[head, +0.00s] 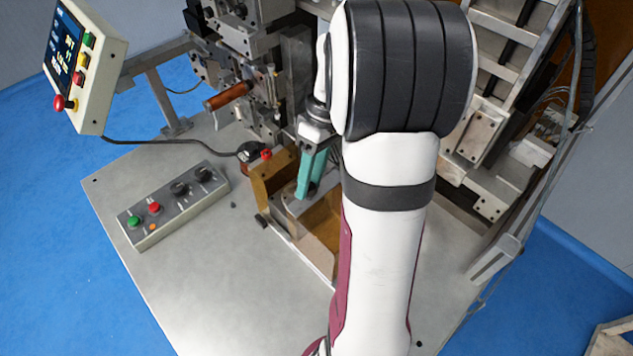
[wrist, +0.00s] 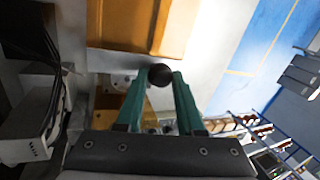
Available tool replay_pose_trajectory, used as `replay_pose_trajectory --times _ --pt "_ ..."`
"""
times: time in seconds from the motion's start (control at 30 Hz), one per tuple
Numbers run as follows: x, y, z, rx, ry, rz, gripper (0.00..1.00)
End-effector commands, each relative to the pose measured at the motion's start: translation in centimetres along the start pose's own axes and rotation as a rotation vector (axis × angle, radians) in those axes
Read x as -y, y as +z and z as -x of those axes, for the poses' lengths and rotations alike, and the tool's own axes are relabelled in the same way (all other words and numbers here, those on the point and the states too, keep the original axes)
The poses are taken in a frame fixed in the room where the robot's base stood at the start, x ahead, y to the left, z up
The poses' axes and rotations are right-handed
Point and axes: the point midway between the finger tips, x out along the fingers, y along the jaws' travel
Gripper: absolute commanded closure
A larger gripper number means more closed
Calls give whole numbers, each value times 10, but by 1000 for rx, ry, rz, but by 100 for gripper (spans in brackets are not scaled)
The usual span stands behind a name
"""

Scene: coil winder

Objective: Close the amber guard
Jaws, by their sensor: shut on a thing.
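The amber guard (head: 322,222) is a see-through brown-orange cover low on the machine, at the middle of the head view, partly hidden behind my arm. In the wrist view an amber panel (wrist: 125,22), likely the guard, fills the top middle. My gripper (head: 303,192) points down at the guard with its teal fingers. In the wrist view my gripper (wrist: 160,76) is shut on a dark round knob (wrist: 160,74), held between the fingertips just below the amber panel. How the knob joins the guard is hard to see, and I cannot tell how far the guard is open.
A control box (head: 175,205) with buttons and knobs lies on the grey table (head: 215,290) to the left. A screen panel (head: 82,65) stands at the upper left. The winder's metal body (head: 250,50) rises behind the guard. The table's front left is clear.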

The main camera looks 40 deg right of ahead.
Motion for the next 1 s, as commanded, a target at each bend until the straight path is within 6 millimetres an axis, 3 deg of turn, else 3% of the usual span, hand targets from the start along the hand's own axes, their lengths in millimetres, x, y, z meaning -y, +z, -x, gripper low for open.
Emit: replay_pose_trajectory --times 0.2,0.4,0.57,0.83,0.87,1.0 --pt "-11 -63 4 -2 6 5 100" --pt "-17 -103 6 -2 7 5 100" --pt "-18 -114 6 -3 6 2 100" --pt "-18 -116 7 -7 8 4 100" --pt "-18 -116 7 -7 8 4 59" --pt "-18 -115 7 -5 6 3 34"
